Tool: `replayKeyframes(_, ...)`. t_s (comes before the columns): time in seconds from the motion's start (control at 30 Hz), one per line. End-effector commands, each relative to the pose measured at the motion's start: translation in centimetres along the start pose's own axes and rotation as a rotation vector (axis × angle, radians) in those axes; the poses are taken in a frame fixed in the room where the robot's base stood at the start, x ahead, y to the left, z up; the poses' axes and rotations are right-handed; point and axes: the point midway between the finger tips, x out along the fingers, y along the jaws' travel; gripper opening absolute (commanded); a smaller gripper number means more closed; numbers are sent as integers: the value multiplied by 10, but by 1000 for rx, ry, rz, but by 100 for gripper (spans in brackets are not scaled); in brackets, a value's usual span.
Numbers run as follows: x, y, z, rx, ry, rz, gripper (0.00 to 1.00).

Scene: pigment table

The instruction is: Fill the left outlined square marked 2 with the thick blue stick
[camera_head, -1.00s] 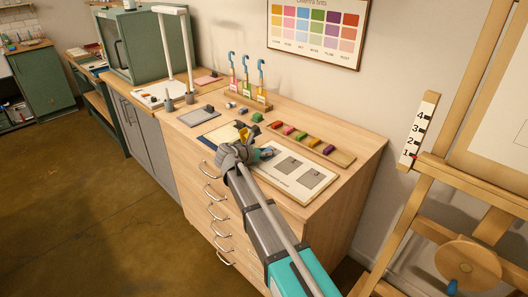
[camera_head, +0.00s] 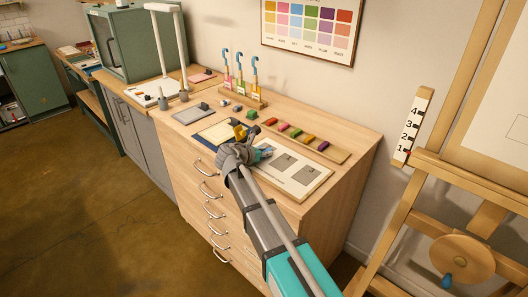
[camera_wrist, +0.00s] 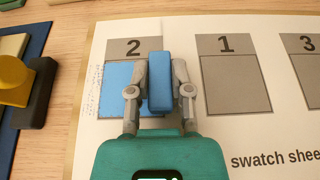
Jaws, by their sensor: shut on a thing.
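The swatch sheet (camera_head: 318,182) lies on the cabinet top; it also shows in the wrist view (camera_wrist: 215,135). Its left outlined square marked 2 (camera_wrist: 124,82) has blue colour over its left part; a grey strip with the number runs along its top. The thick blue stick (camera_wrist: 160,82) is over the right part of this square. My gripper (camera_wrist: 161,78) is shut on the stick, one finger on each side. Whether the stick touches the paper cannot be told. In the head view my gripper (camera_head: 243,152) is over the sheet's left end and hides square 2.
Squares 1 (camera_wrist: 236,80) and 3 (camera_wrist: 312,75) are grey. A yellow-knobbed block (camera_wrist: 14,80) with a dark base stands left of the sheet. A tray of coloured sticks (camera_head: 298,138) lies behind the sheet, and a rack with blue hooks (camera_head: 243,92) stands farther back.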

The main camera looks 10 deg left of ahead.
Motion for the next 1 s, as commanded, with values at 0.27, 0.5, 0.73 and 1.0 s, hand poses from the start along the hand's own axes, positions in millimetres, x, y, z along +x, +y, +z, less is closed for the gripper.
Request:
replayKeyframes(0.27,1,0,-1,0,-1,0,0)
replayKeyframes(0.5,1,0,-2,0,0,0,0)
replayKeyframes(0.73,1,2,-2,1,2,0,0)
replayKeyframes(1.0,1,15,-2,1,2,1,0)
